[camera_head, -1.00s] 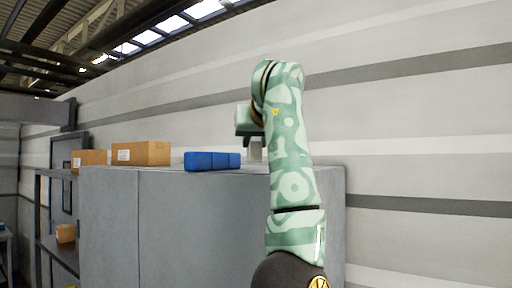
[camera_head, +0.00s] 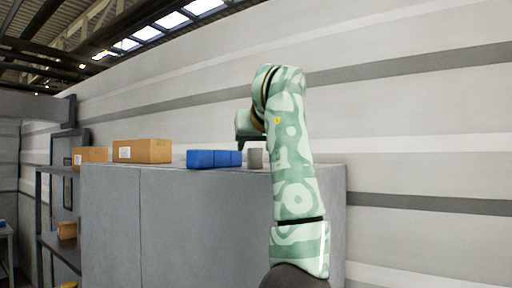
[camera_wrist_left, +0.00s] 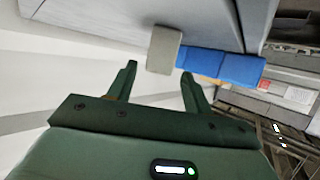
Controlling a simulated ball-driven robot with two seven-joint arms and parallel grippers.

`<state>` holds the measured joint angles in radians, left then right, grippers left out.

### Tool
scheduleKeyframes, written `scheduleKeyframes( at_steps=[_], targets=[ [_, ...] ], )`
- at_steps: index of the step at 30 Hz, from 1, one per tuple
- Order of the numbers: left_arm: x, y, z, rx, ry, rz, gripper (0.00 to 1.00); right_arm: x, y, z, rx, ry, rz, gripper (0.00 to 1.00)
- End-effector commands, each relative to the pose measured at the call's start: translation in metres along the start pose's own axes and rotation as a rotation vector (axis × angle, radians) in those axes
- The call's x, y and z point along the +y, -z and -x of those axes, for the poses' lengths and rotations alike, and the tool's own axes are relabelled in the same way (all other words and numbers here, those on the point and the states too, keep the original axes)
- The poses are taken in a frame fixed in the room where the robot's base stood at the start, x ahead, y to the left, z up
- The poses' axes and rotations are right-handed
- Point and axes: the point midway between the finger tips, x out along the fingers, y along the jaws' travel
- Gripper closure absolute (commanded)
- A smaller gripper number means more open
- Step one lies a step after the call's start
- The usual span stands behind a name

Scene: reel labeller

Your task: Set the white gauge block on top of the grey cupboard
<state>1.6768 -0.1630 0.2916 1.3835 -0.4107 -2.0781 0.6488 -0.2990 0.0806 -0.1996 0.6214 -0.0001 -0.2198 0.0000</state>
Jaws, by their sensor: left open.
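The white gauge block (camera_head: 255,158), light grey in this light, stands upright on top of the grey cupboard (camera_head: 210,220), just right of a blue box-like thing. In the left wrist view the block (camera_wrist_left: 163,50) shows beyond my fingertips, against the cupboard top (camera_wrist_left: 205,22), with the picture turned over. My left gripper (camera_wrist_left: 160,70) is open and empty, its two fingers apart with the block clear of them. In the head view the left hand is by the block, partly hidden behind my own arm. My right gripper is not in view.
The blue thing (camera_head: 214,159) sits close beside the block on the cupboard top. Cardboard boxes (camera_head: 142,151) are farther left. A shelf rack (camera_head: 55,205) stands left of the cupboard, and a striped wall (camera_head: 420,150) rises behind.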

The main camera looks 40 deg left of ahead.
Motion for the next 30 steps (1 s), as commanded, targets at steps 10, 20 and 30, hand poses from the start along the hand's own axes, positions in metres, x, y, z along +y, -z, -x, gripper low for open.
scheduleKeyframes(
  at_steps=[10,20,30],
  targets=[
    [0.001,-0.004,0.077,0.002,-0.006,-0.001,0.5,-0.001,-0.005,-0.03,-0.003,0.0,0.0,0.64],
    [0.0,-0.002,0.112,0.0,-0.001,-0.001,0.5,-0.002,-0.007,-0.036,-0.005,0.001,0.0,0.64],
    [0.002,-0.002,0.111,0.0,-0.001,-0.004,0.5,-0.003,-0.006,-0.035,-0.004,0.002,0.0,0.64]
  ],
)
